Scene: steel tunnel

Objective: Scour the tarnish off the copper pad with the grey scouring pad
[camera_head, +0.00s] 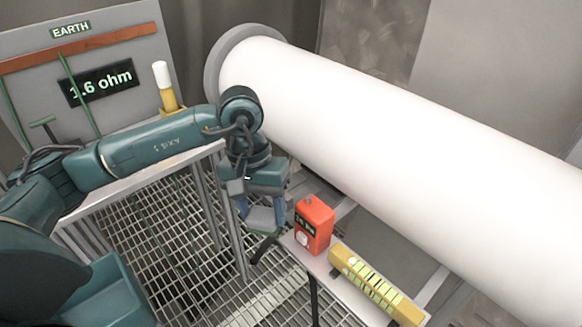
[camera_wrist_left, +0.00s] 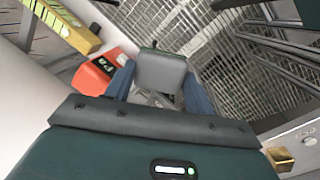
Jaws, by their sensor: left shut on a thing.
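My left gripper (camera_head: 260,208) points down over the grating, left of the red box. It is shut on a grey block, which looks like the grey scouring pad (camera_head: 261,221). In the left wrist view the pad (camera_wrist_left: 160,72) sits between the blue fingers, its broad face showing. I cannot make out a separate copper pad. A copper-coloured strip (camera_head: 105,40) crosses the grey EARTH board at upper left, well away from the gripper. My right gripper is not in view.
A red box (camera_head: 313,224) and a yellow block (camera_head: 375,285) with pale green marks stand on a narrow shelf. A large white pipe (camera_head: 400,140) runs behind. The board carries a "1.6 ohm" display (camera_head: 98,83); a white-topped yellow object (camera_head: 165,85) stands beside it.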

